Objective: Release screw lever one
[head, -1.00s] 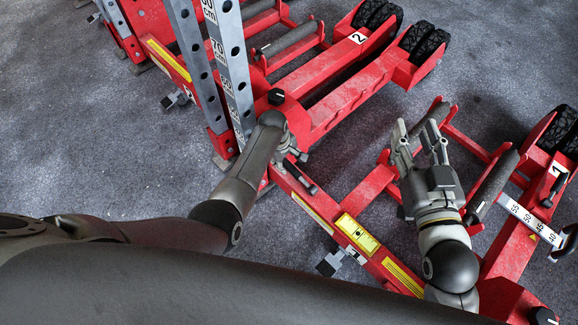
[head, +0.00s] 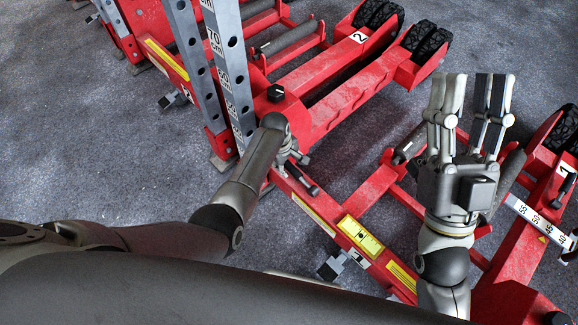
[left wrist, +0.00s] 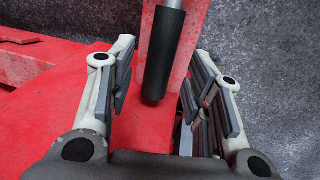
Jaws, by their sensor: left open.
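A black cylindrical lever grip (left wrist: 164,52) on a grey rod shows in the left wrist view, in front of a red bar. My left gripper (left wrist: 163,70) is open, with its fingers on either side of the grip; I see no clear contact. In the head view my left gripper (head: 292,155) is mostly hidden by its own forearm, beside the red jack frame. A dark handle (head: 311,189) lies just below it there; I cannot tell if it is the same grip. My right gripper (head: 468,105) is open and empty, fingers pointing up, above the jack marked 1.
The jack marked 1 (head: 553,205) stands at right, with a yellow level (head: 360,236) on its near beam. The jack marked 2 (head: 340,103) stands behind, with upright perforated grey posts (head: 231,78). Grey floor (head: 110,160) is clear at left.

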